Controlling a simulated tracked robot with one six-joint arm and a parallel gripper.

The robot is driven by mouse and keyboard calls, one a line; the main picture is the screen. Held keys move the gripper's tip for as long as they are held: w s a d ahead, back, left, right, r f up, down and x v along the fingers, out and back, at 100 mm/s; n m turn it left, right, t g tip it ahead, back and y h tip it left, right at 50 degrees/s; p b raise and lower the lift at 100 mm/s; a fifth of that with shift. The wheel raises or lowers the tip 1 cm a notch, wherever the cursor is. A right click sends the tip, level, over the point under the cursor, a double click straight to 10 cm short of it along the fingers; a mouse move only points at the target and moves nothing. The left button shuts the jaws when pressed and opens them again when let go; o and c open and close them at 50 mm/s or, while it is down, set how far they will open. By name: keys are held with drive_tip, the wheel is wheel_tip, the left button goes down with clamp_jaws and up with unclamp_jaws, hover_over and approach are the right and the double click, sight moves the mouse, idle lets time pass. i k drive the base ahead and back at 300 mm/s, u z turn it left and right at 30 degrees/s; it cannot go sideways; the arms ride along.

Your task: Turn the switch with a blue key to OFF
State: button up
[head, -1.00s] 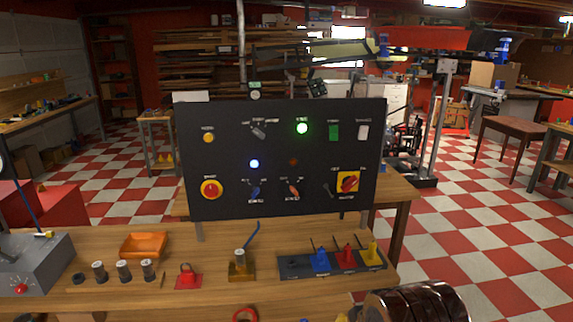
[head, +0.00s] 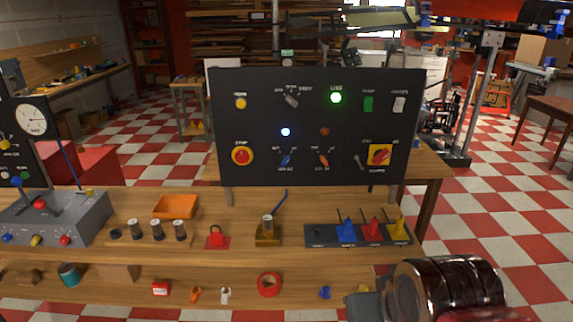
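The black control panel (head: 262,112) stands upright behind the workbench. The switch with a blue key (head: 286,160) is in its lower row, left of centre. The key looks tilted, with its top towards the right; its small labels are too small to read. The blue lamp (head: 286,132) above it is lit. A similar switch with an orange key (head: 323,160) is to its right and leans the other way, under a dark reddish lamp (head: 325,132). Part of my arm shows at the bottom right, well below and right of the panel. My gripper's fingers do not show.
The panel also has a red stop button (head: 242,156), a red-yellow rotary switch (head: 380,155) and a lit green lamp (head: 336,98). A padlock (head: 217,237), a brass block (head: 268,233) and a key rack (head: 318,238) stand on the bench (head: 140,250) before it. A grey box (head: 60,220) is at left.

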sight(285, 159)
drive_tip(key=z, duration=0.05)
drive_tip(key=k, duration=0.5)
drive_tip(key=u, duration=1.4)
drive_tip(key=i, duration=0.7)
drive_tip(key=u, duration=0.2)
